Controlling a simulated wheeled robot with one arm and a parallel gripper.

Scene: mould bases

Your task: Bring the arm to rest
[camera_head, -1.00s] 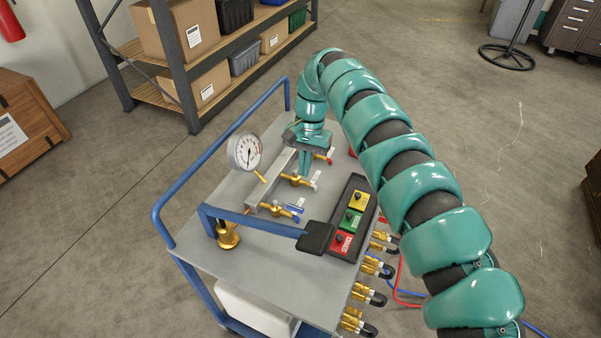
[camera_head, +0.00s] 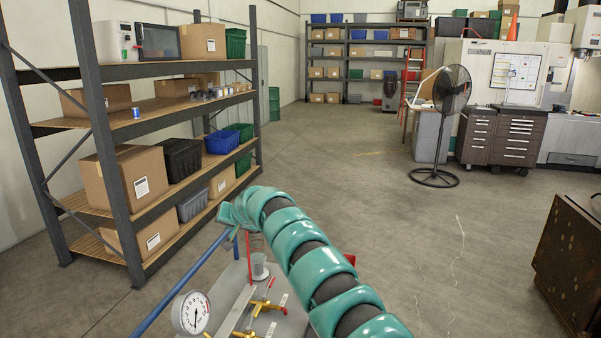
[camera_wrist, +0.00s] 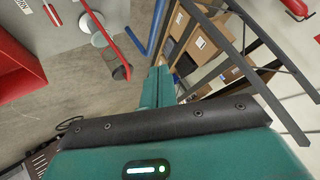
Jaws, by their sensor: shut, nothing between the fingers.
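My teal segmented arm rises from the bottom of the head view and bends over at its far end, above the back of the cart (camera_head: 290,324). My gripper shows in the wrist view (camera_wrist: 160,70) as closed teal fingers with nothing held between them. In the head view the end of the arm is small and partly turned away, so the fingers are hard to make out there. The gripper appears apart from the cart's top, near its blue rail (camera_head: 180,285).
A pressure gauge (camera_head: 192,313) and brass valves (camera_head: 262,308) stand on the cart below the arm. A tall shelf (camera_head: 105,150) with boxes is at left. A fan (camera_head: 450,95) stands farther back. The floor at right of the arm is mostly open.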

